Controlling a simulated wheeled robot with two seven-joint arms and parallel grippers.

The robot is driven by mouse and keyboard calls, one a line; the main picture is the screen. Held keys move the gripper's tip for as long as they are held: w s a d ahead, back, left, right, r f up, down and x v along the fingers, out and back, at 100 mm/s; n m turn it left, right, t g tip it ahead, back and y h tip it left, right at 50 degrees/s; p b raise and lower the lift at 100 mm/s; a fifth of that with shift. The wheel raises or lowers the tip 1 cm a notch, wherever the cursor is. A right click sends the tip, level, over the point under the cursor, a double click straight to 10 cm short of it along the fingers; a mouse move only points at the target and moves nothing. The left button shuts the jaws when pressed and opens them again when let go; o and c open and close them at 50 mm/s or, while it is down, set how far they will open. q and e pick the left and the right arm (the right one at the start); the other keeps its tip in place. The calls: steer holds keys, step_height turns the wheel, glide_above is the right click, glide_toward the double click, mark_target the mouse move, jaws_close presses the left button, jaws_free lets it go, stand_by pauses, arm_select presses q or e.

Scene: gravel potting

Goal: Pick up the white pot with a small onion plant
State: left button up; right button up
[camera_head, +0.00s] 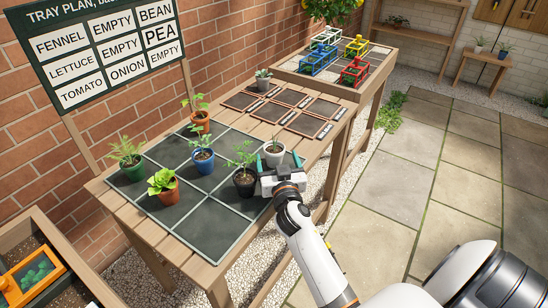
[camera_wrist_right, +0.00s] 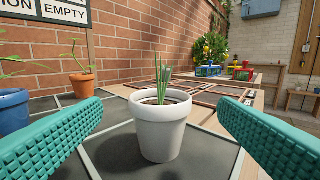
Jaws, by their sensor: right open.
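The white pot (camera_wrist_right: 160,131) with the small onion plant (camera_wrist_right: 158,80) stands upright on the dark gridded tray (camera_head: 210,234), centred in the right wrist view. In the head view the white pot (camera_head: 273,158) shows just beyond my right gripper (camera_head: 282,172), partly hidden by it. My right gripper's teal fingers (camera_wrist_right: 160,136) are open, one on each side of the pot, with gaps on both sides. No contact shows. My left gripper is not in either view.
A black pot (camera_head: 244,182) stands close left of the white pot. Blue (camera_head: 203,162), terracotta (camera_head: 168,192) and green (camera_head: 131,167) pots stand farther left on the tray. A grey pot (camera_head: 262,82) stands behind. Coloured crates (camera_head: 354,72) sit on the far bench.

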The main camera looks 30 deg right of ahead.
mark_target(274, 151)
steer(key=shift+w+d+f, duration=0.15)
steer(key=shift+w+f, duration=0.25)
steer(key=shift+f, duration=0.05)
steer(key=shift+w+d, duration=0.1)
steer(key=shift+w, duration=0.25)
steer(key=shift+w+d+r, duration=0.15)
steer(key=shift+w+d, duration=0.15)
steer(key=shift+w, duration=0.15)
steer(key=x, duration=0.4)
steer(key=shift+p, duration=0.3)
steer(key=shift+w+d, duration=0.15)
steer(key=shift+w, duration=0.25)
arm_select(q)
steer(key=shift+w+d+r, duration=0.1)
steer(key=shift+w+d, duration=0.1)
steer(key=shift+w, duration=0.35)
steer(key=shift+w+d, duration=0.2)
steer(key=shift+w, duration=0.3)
arm_select(e)
steer(key=shift+w, duration=0.1)
steer(key=c, duration=1.1)
